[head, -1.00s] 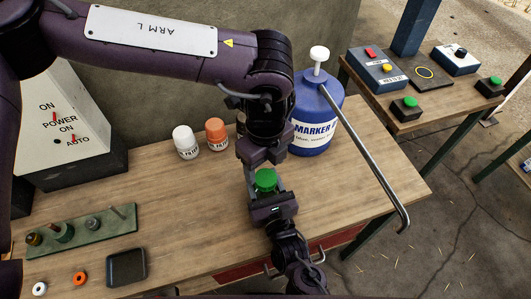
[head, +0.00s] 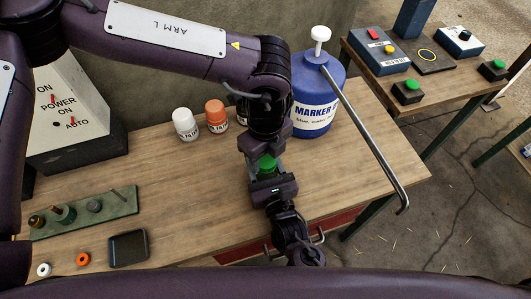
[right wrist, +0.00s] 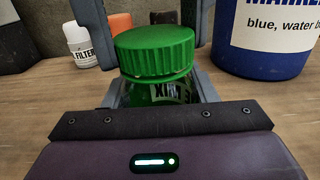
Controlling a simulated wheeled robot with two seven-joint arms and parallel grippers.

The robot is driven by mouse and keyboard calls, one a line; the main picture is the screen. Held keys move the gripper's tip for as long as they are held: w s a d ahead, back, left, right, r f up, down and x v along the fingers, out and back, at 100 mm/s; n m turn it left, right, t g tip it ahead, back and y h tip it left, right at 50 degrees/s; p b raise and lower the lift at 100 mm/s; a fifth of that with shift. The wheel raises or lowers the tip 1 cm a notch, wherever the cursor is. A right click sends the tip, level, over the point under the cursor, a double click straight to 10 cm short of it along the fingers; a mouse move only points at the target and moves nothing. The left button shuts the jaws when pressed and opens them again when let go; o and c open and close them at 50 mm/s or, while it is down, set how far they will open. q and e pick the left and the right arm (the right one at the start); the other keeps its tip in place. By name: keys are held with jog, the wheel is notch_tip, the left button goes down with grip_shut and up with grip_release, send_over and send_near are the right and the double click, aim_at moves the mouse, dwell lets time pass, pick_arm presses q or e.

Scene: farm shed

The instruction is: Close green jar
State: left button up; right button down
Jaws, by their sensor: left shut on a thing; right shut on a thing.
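The green jar (right wrist: 158,90) is upright on the wooden table, with its ribbed green lid (right wrist: 154,50) sitting level on top. In the right wrist view a thin line shows under the lid's rim; I cannot tell how tight it is. My left gripper (head: 267,158) comes down from above and is shut on the lid, its grey fingers on either side. My right gripper (head: 266,176) is shut on the jar body from the front. In the head view the grippers hide most of the jar.
A blue marker jug (head: 318,95) with a long metal spout stands close on the right. White (head: 185,124) and orange (head: 216,116) filter bottles stand behind left. A green peg rack (head: 90,215), a black tray (head: 128,248) and a control box (head: 75,115) are at left.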

pick_arm(q)
jog(key=shift+m, duration=0.9)
jog(key=shift+c, duration=0.2)
jog(key=o, duration=1.2)
jog(key=shift+c, duration=0.2)
jog(key=shift+r, duration=0.15)
notch_tip(320, 180, up, 12)
pick_arm(e)
jog(key=c, duration=0.5)
grip_release()
